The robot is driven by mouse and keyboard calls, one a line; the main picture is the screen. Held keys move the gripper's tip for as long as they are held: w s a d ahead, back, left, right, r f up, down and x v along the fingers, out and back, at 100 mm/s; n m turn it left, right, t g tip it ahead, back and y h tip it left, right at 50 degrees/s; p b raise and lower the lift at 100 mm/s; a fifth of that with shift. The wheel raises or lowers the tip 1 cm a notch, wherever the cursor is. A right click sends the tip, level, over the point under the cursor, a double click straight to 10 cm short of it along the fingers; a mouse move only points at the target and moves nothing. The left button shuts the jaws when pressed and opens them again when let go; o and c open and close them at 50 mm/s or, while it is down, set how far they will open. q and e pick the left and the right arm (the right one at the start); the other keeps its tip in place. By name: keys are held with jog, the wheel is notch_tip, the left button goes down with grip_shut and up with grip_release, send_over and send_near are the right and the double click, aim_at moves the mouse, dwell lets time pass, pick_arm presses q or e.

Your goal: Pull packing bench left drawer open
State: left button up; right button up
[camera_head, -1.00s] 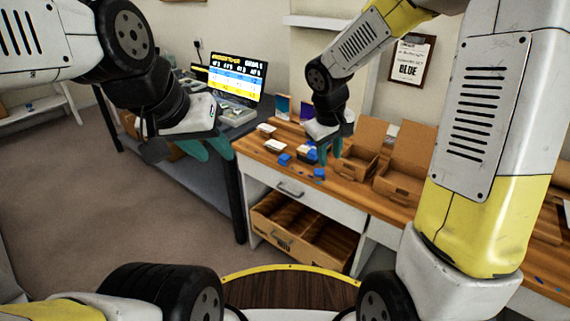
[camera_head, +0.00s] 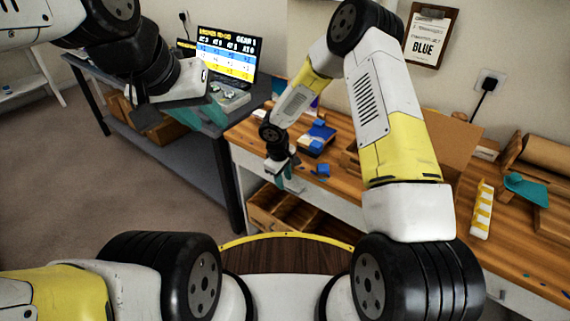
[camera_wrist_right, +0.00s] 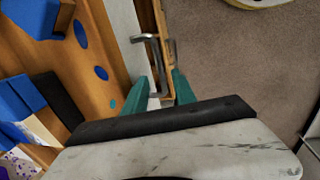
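The packing bench (camera_head: 345,129) has a wooden top and a white front. Its left drawer has a white front (camera_head: 325,204), which appears shut. My right gripper (camera_head: 284,178) points down in front of this drawer and hides its handle in the head view. In the right wrist view, the metal handle (camera_wrist_right: 151,46) lies just beyond the teal fingertips (camera_wrist_right: 167,76). The fingers are apart, with no clear grip on the handle. My left gripper (camera_head: 205,112) is over the grey table to the left, its teal fingers apart and empty.
An open wooden box (camera_head: 284,214) with compartments sits below the drawer. Blue pieces (camera_head: 322,170) lie near the bench's front edge. A grey table (camera_head: 185,150) with a monitor (camera_head: 226,55) stands to the left. Open floor (camera_head: 80,180) lies left of the bench.

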aim_at(285, 183)
jog(key=shift+w+d+f, duration=0.1)
jog(key=shift+f, duration=0.7)
jog(key=shift+w+d+f, duration=0.1)
jog(key=shift+f, duration=0.65)
grip_shut()
